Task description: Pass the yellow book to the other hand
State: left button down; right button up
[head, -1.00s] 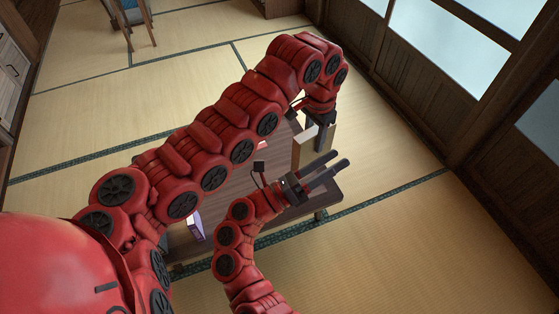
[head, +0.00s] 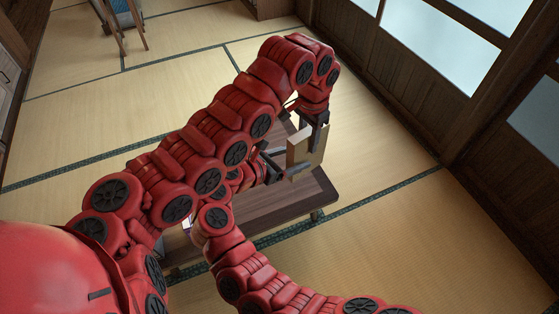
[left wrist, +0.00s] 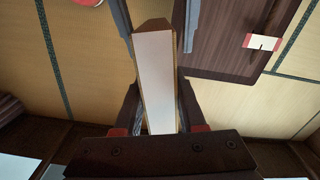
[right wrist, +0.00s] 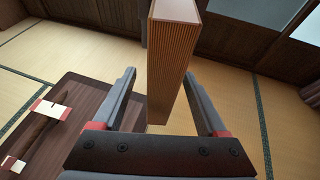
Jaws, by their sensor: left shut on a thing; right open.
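The yellow book (head: 301,150) looks tan and is held upright above a low table. My left gripper (head: 314,122) is shut on its upper part. In the left wrist view the book (left wrist: 155,75) shows a pale long face between the left fingers (left wrist: 158,110). My right gripper (head: 283,163) is at the book's lower part. In the right wrist view its open fingers (right wrist: 162,100) stand either side of the book (right wrist: 172,60), with a gap on the left. The right finger is close to it; contact cannot be told.
The dark low table (head: 285,205) lies below both grippers. A brown stick-like thing with pale, red-edged bands (right wrist: 40,130) lies on it. Wooden wall panels (head: 400,80) stand to the right.

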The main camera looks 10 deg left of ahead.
aim_at(305, 154)
jog(key=x, duration=0.4)
jog(key=shift+w+d+f, duration=0.15)
jog(key=shift+w+d, duration=0.1)
jog(key=shift+w, duration=0.05)
pick_arm(q)
jog(key=shift+d, duration=0.1)
pick_arm(e)
grip_shut()
pick_arm(q)
jog(key=shift+c, duration=2)
grip_release()
jog(key=shift+r, duration=3.75)
